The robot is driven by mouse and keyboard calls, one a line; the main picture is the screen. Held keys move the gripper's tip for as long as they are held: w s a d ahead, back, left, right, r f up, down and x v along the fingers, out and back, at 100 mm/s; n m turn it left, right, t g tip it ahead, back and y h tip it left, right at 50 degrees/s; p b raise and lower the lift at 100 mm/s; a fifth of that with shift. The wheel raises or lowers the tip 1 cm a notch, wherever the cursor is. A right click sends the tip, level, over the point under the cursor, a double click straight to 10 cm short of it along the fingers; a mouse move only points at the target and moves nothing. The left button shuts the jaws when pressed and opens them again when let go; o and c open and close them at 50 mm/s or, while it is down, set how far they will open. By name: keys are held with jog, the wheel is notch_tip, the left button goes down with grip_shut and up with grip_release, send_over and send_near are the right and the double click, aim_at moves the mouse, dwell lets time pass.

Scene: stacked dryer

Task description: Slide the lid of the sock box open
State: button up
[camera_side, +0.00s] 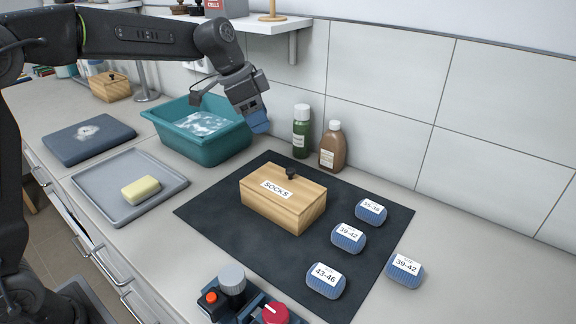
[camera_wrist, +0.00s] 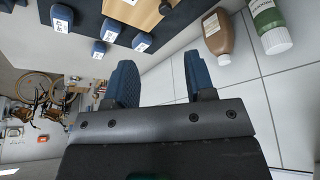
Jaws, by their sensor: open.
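The sock box (camera_side: 283,203) is a light wooden box with a "SOCKS" label. It stands on the dark mat (camera_side: 225,218). Its lid (camera_side: 300,184) is on and appears to cover the box, with a small dark knob (camera_side: 291,174) near the back edge. Part of the wooden box shows at the top of the wrist view (camera_wrist: 135,12). My gripper (camera_side: 257,120) is above and behind the box to the left, beside the teal basin. In the wrist view its two blue fingers (camera_wrist: 162,82) are apart with nothing between them.
Several blue sock bundles with size labels, one marked 43-46 (camera_side: 326,280), lie right of the box. A green bottle (camera_side: 301,132) and brown bottle (camera_side: 331,147) stand behind. The teal basin (camera_side: 208,145), a soap tray (camera_side: 120,188) and a control panel (camera_side: 250,300) surround the mat.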

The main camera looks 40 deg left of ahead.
aim_at(290, 170)
jog(key=x, duration=1)
jog(key=w+x, duration=0.1)
jog(key=x, duration=0.4)
jog(key=shift+r, duration=0.15)
jog(key=shift+c, duration=0.3)
grip_shut()
